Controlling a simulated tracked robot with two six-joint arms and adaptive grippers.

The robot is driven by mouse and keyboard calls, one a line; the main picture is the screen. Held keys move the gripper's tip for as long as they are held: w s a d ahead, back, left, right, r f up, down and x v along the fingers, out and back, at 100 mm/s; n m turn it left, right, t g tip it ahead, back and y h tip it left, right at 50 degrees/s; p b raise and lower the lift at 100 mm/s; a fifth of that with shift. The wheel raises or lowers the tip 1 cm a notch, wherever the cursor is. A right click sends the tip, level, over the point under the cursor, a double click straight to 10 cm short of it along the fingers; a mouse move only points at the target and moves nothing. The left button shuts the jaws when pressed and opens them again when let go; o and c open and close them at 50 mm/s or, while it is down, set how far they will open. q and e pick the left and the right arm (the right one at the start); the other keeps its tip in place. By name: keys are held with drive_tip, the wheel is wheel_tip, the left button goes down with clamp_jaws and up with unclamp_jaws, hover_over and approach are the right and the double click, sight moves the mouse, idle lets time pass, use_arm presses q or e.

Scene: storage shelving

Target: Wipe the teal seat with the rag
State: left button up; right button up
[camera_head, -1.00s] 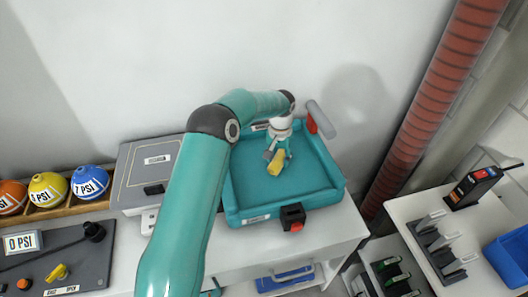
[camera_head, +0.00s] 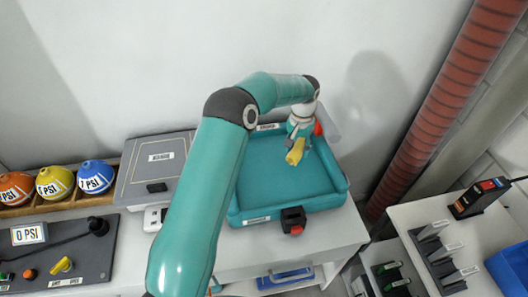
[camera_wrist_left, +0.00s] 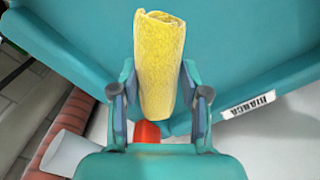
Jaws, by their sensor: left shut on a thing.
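The yellow rag (camera_head: 295,151) is a rolled cloth held in my left gripper (camera_head: 299,135), over the back right part of the teal seat (camera_head: 270,178). The seat is a shallow tray with raised walls on a white bench. In the left wrist view the rag (camera_wrist_left: 160,65) sits upright between the two fingers of the left gripper (camera_wrist_left: 160,95), with the seat's teal wall (camera_wrist_left: 245,55) behind it. Whether the rag touches the seat's floor I cannot tell. My right gripper is not in view.
A black block with a red button (camera_head: 293,220) is on the seat's front wall. A red item (camera_head: 318,128) and a grey cylinder (camera_head: 328,124) are at its back right corner. A grey case (camera_head: 155,168) stands left. A red ribbed pipe (camera_head: 430,110) rises at right.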

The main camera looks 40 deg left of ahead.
use_arm(q)
wheel_tip(320, 180, up, 3)
drive_tip(key=shift+s+r+p, duration=0.1)
drive_tip(key=shift+r+p, duration=0.05)
drive_tip(key=shift+p, duration=0.6)
